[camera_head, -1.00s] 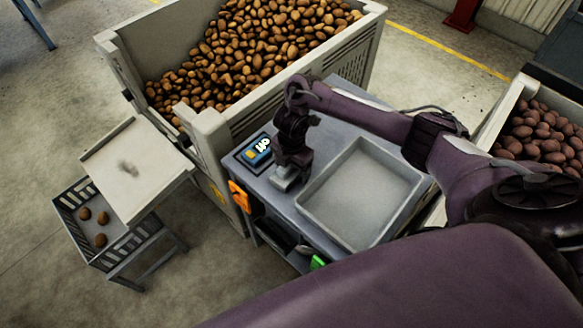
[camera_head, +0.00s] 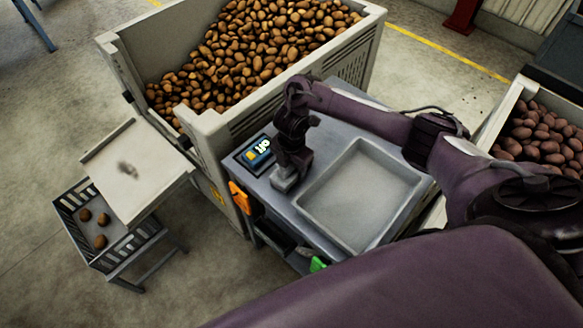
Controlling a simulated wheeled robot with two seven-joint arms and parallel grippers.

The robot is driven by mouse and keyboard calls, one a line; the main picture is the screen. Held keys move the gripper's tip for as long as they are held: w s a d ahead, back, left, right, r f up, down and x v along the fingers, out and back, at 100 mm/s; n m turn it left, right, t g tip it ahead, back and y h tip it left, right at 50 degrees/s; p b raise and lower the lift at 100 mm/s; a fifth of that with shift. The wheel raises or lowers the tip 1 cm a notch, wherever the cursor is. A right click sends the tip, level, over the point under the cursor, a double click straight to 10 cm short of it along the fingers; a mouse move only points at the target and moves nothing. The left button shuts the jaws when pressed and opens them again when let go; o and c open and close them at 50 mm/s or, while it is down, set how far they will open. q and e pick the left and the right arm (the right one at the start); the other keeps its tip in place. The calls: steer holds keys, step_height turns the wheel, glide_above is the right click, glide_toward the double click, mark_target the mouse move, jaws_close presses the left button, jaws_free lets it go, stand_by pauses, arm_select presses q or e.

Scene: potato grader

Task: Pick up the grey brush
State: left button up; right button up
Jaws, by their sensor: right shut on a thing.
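My right gripper (camera_head: 287,172) points down over the left part of the grey bench, just left of the shallow tray. It is shut on the grey brush (camera_head: 283,184), a small light-grey block low between the fingers. The fingers and wrist hide much of the brush. I cannot tell whether the brush touches the bench top or is slightly above it. My left gripper is not in view.
The grey bench (camera_head: 323,133) carries an empty tray (camera_head: 358,190) and a small display (camera_head: 257,151). A large crate (camera_head: 216,139) of potatoes stands behind, another crate (camera_head: 497,110) at right. An orange item (camera_head: 240,196) hangs at the bench's left side.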

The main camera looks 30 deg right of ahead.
step_height(320, 180, up, 20)
steer(key=p, duration=0.7)
steer(key=shift+f, duration=0.2)
